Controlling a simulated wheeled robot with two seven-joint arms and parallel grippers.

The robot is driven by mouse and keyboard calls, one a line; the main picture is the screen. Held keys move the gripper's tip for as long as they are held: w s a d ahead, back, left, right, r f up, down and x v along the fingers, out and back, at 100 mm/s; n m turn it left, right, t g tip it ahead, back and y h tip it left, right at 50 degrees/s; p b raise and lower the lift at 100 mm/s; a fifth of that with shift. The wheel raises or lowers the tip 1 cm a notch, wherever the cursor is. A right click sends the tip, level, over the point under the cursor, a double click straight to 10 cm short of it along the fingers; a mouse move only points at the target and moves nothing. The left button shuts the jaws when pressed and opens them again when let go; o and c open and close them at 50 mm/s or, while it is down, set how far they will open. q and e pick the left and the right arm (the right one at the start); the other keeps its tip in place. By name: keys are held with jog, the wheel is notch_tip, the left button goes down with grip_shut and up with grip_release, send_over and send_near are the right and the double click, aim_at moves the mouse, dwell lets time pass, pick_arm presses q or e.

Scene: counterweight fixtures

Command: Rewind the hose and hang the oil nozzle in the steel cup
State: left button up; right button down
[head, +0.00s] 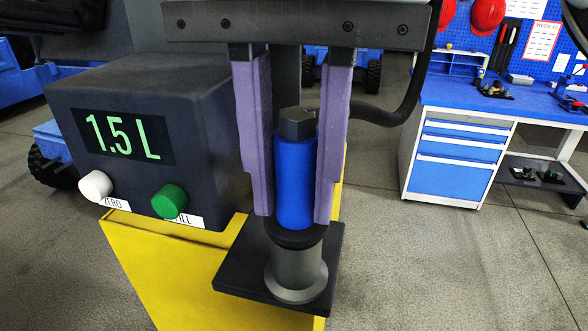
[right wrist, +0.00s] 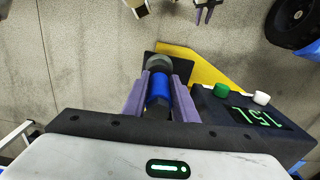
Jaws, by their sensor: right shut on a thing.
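My right gripper (head: 293,214) has purple fingers pointing down and is shut on the blue grip of the oil nozzle (head: 294,180). The nozzle is upright, with a dark cap on top. It stands in line above the steel cup (head: 297,272), its lower end at the cup's dark rim; how far it is inside I cannot tell. The black hose (head: 380,115) curves up at the right from behind the right finger. The nozzle also shows between the fingers in the right wrist view (right wrist: 159,90). My left gripper (right wrist: 205,13) shows small at that view's top, fingers apart and empty.
The cup stands on a black plate (head: 228,275) beside a yellow stand (head: 150,260). Left of the gripper is a dark box (head: 190,95) reading 1.5 L, with a white ZERO knob (head: 96,186) and green knob (head: 169,201). A blue workbench (head: 470,110) stands behind right; floor between is clear.

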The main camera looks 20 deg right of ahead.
aim_at(294, 141)
jog(key=shift+f, duration=0.3)
jog(key=shift+f, duration=0.35)
dwell(0.4)
jog(key=c, duration=1.3)
grip_release()
jog(key=shift+c, duration=0.2)
jog(key=shift+r, duration=0.15)
notch_tip(294, 141, up, 3)
jog(key=shift+f+p, duration=0.15)
jog(key=shift+p, duration=1)
jog(key=shift+r+p, duration=0.75)
jog(key=shift+r, duration=2.9)
